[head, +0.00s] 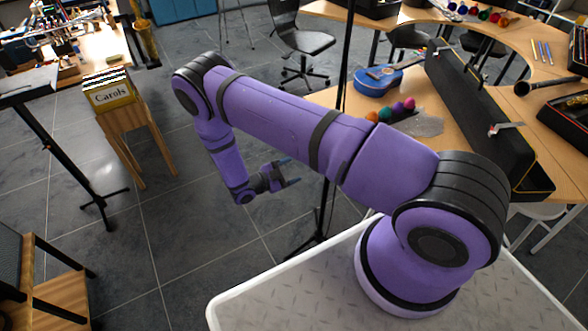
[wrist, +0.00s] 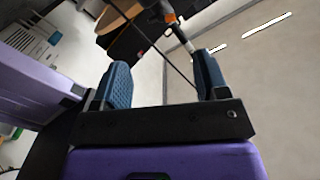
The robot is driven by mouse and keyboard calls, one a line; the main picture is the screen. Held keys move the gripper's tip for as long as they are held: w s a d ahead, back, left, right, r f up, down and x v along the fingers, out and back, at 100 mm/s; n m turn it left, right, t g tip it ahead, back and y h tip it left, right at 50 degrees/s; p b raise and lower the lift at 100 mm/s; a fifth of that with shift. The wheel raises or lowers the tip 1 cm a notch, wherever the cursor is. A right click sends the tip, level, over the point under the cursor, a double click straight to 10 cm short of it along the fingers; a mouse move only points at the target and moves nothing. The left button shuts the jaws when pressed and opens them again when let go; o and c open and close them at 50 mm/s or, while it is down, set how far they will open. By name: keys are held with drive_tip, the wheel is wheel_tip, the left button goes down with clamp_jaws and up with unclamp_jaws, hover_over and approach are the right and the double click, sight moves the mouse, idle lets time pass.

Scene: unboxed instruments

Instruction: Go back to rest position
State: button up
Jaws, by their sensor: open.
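My purple arm reaches out to the left in the head view and folds down. My gripper (head: 287,176) hangs over the tiled floor, left of the curved wooden table. It holds nothing. In the wrist view my gripper (wrist: 160,85) shows its two blue fingertips wide apart, with only the background between them. Nothing touches the fingers.
A thin black stand (head: 343,60) rises just right of my gripper. The wooden table (head: 325,97) carries a blue ukulele (head: 378,80), several colored egg-shaped items and a long black case (head: 470,110). A wooden stool (head: 135,130) bears a Carols box (head: 110,92). The floor (head: 190,240) is clear.

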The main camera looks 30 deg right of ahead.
idle(0.3)
wheel_tip(320, 180, up, 37)
drive_tip(key=s+m+g+y, duration=0.3)
drive_tip(key=m+y, duration=0.7)
drive_tip(key=m, duration=1.5)
drive_tip(key=s+r+m+t+y, duration=0.7)
drive_tip(key=s+r+m, duration=1.3)
drive_tip(key=s+m, duration=0.3)
drive_tip(key=shift+s+r+m+t+y, duration=0.2)
drive_tip(key=shift+m+t+y, duration=0.1)
drive_tip(key=shift+t+y, duration=0.15)
